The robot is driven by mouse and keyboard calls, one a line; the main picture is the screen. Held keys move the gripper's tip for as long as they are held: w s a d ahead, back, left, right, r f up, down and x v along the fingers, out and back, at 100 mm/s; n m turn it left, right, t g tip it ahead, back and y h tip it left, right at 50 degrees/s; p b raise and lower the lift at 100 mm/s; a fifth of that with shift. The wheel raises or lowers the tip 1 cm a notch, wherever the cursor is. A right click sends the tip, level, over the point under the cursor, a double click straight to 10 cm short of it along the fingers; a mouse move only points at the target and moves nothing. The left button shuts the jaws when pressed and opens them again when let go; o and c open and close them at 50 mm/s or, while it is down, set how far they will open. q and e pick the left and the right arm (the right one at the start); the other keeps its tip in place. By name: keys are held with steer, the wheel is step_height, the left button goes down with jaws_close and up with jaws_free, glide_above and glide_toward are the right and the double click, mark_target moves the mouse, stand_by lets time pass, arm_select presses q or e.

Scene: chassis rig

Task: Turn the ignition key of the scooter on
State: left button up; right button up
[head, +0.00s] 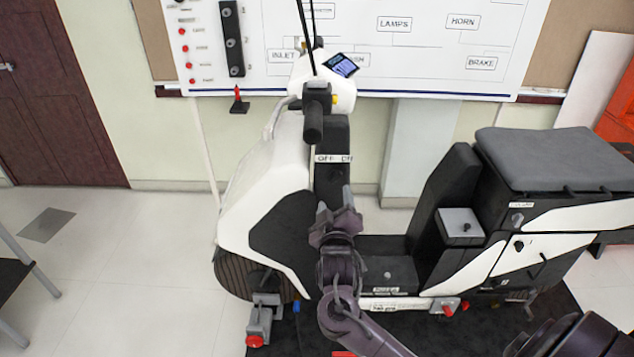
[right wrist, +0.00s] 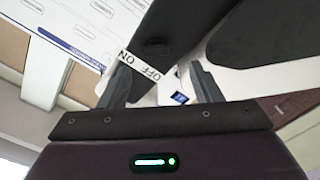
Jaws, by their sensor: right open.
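The white and black scooter (head: 275,165) stands in the middle of the head view, its handlebar at the top. A white OFF/ON label (head: 333,158) is on its dark front column. The label also shows upside down in the right wrist view (right wrist: 140,68), between the fingertips in the picture. A small dark shape (right wrist: 156,46) shows beside the label; I cannot tell whether it is the key. My right gripper (head: 335,202) is open and empty, below the label in the head view. Its fingers (right wrist: 161,78) point at the column in the right wrist view. My left gripper is out of view.
A whiteboard (head: 430,55) with labels hangs behind the scooter. The seat (head: 555,158) and a grey box (head: 460,226) are to the right. A small grey stand (head: 265,312) is at the front wheel.

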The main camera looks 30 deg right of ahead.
mark_target(335, 179)
steer(key=x, duration=0.2)
steer(key=p+x, duration=0.1)
steer(key=x, duration=0.4)
steer(key=shift+w+d+r+p, duration=0.2)
steer(key=shift+d+r+p, duration=0.05)
steer(key=shift+d+p, duration=0.1)
steer(key=shift+c, duration=0.2)
steer(key=c, duration=0.9)
steer(key=shift+f+m+b, duration=0.1)
steer(key=shift+m+b, duration=0.2)
steer(key=shift+m, duration=0.8)
steer(key=shift+c, duration=0.2)
steer(key=o, duration=1)
steer(key=shift+s+a, duration=0.1)
